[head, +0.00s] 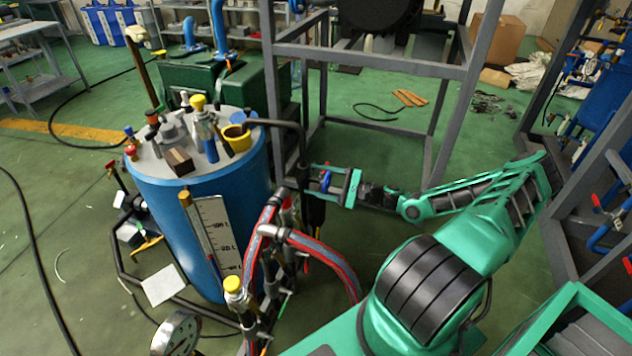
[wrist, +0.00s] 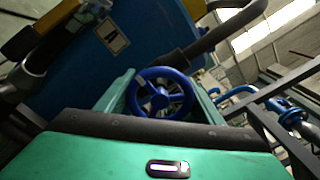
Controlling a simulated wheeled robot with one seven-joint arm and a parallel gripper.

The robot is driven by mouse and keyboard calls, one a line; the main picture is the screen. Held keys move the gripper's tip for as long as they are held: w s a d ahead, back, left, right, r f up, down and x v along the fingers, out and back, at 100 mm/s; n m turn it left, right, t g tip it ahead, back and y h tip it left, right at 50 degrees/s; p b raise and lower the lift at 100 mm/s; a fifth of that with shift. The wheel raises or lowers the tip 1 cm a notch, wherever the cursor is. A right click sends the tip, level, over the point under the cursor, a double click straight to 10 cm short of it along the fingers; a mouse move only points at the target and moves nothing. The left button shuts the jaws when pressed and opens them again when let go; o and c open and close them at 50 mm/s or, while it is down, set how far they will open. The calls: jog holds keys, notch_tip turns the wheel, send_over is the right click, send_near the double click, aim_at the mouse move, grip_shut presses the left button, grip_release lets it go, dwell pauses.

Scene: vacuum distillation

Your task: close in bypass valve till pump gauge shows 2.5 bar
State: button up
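A blue handwheel (wrist: 162,93), which looks like the bypass valve's wheel, faces me in the wrist view. In the head view the wheel (head: 326,181) is small, beside a dark upright pipe. My gripper (head: 328,181) reaches it from the right, with the green fingers on either side of the wheel. They nearly fill the space around its rim; I cannot tell whether they press on it. A round white-faced gauge (head: 176,335) is cut off at the bottom edge of the head view. Its reading is not legible, and I cannot tell whether it is the pump gauge.
A blue drum (head: 222,190) with several fittings on its lid stands left of the gripper. Red-blue hoses (head: 318,250) and pipes crowd the space below the wheel. A grey frame (head: 370,60) stands behind my arm. Open green floor lies at the far left.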

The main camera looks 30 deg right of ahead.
jog(key=shift+c, duration=0.8)
jog(key=shift+m, duration=1.2)
jog(key=o, duration=1)
jog(key=shift+o, duration=0.2)
jog(key=v, duration=1)
jog(key=shift+s+d, duration=0.25)
jog(key=shift+s, duration=0.05)
